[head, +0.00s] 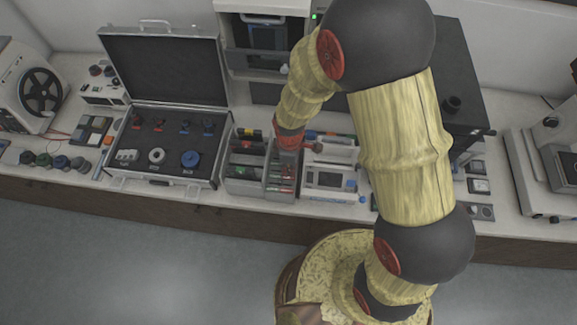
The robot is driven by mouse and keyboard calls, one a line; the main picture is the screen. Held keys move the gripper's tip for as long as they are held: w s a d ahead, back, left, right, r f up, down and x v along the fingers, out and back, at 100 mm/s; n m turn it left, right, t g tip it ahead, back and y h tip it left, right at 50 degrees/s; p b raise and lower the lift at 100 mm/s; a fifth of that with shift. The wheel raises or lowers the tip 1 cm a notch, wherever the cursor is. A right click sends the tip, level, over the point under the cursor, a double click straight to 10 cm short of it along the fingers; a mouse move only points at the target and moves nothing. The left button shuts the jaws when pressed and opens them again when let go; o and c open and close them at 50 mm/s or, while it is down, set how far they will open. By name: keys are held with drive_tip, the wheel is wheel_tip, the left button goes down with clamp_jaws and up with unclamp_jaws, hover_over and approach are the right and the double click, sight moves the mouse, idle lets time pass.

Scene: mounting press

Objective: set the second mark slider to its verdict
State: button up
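No mark slider can be made out clearly; any slider here is too small to tell or hidden behind my arm. My gripper (302,143) is small at the end of my arm, above the bench between the divided grey organizer and a white-and-blue boxed device (327,181). Whether its fingers are open or shut cannot be seen, and nothing clearly shows between them.
An open metal case (152,172) with several fittings stands left of the grey organizer (247,170). A dark-windowed machine (266,38) stands behind. Small dark blocks (479,185) lie to the right, near a pale machine (535,170). The floor in front is clear.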

sight(289, 169)
drive_tip(key=shift+o, duration=1.3)
wheel_tip(289, 169, up, 12)
drive_tip(key=s+d+r+m+t+b, duration=0.2)
drive_tip(key=s+d+r+m+b, duration=0.3)
drive_tip(key=s+d+m+b, duration=0.1)
drive_tip(key=s+d+r+m+t+b, duration=0.3)
drive_tip(key=s+d+r+m+b, duration=0.2)
drive_tip(key=d+m+b, duration=0.3)
drive_tip(key=shift+s+d+r+m+t, duration=0.3)
drive_tip(key=shift+s+d+m, duration=0.25)
drive_tip(key=shift+m, duration=0.35)
